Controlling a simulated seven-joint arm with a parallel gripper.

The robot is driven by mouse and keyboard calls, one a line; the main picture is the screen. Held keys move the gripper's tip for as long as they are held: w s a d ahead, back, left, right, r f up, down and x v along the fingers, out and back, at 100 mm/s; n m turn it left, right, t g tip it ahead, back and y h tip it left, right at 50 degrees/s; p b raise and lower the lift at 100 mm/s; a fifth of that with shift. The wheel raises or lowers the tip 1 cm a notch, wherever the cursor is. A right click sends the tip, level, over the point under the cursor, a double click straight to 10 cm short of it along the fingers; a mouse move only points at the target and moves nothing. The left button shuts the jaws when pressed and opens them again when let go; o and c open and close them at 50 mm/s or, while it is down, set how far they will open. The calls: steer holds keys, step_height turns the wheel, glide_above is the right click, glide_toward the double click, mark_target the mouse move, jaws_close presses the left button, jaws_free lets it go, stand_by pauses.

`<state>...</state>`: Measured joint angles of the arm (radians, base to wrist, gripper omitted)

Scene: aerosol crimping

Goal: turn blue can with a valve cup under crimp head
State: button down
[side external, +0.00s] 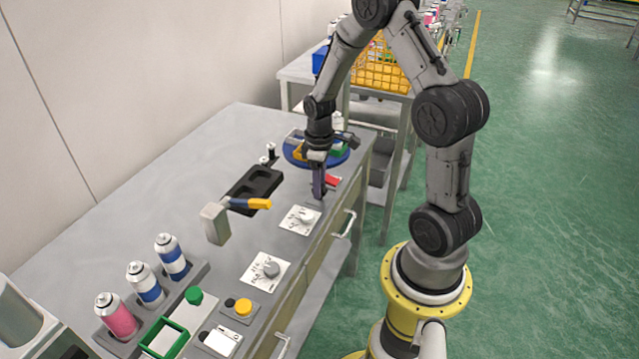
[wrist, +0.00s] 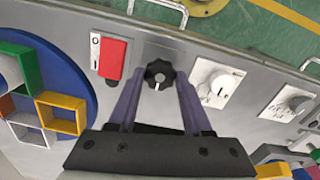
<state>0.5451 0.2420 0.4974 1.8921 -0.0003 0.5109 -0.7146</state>
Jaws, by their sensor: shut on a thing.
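The blue turntable (side external: 288,153) is at the far end of the bench, partly hidden behind my arm. It also shows at the left of the wrist view (wrist: 78,82), with green, yellow and white square holders on it. I see no can in the visible holders, and I cannot make out a crimp head. A black knob (wrist: 159,72) on the bench front strip sits between my fingertips. My gripper (side external: 319,196) points down and is shut on this knob. Two blue-banded cans (side external: 172,257) (side external: 145,284) stand upright in a rack at the near left.
A red switch (wrist: 111,58) is beside the knob. White dial plates (side external: 300,219) (side external: 266,270) lie along the front edge. A mallet (side external: 217,222), a black tray (side external: 256,186), a pink can (side external: 115,315) and a green frame (side external: 165,337) are on the bench. The back left bench surface is clear.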

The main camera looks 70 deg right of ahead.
steer(key=shift+r, duration=0.1)
stand_by(0.4)
steer(key=shift+c, duration=1.7)
jaws_free()
step_height(320, 180, up, 14)
